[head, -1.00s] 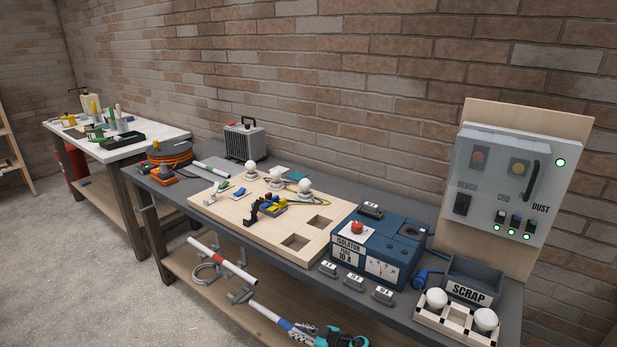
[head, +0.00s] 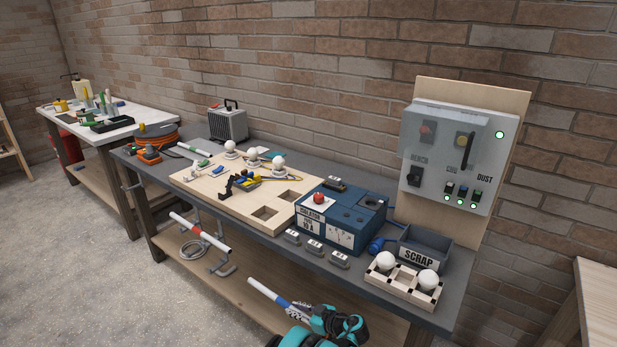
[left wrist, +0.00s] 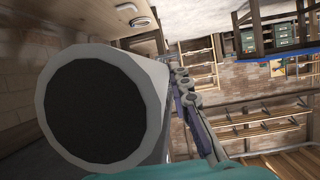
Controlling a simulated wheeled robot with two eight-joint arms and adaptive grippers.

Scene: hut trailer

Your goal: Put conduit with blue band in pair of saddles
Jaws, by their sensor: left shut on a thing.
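The conduit with the blue band (head: 264,290) is a white tube held in front of the bench's lower part, slanting down to the right. My left gripper (head: 299,311) is shut on it near its lower right end, close to the blue band. In the left wrist view the tube's dark open end (left wrist: 95,112) fills the left side, beside a gripper finger (left wrist: 195,115). Grey saddles (head: 222,266) stick out at the bench front, left of the conduit and apart from it. A red-banded white conduit (head: 202,233) lies there too. My right gripper is out of view.
The grey bench (head: 375,282) carries a wooden board (head: 235,212), a blue isolator box (head: 340,218) and a scrap bin (head: 420,247). A green-banded conduit (head: 190,149) lies on the bench. The floor at left is clear.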

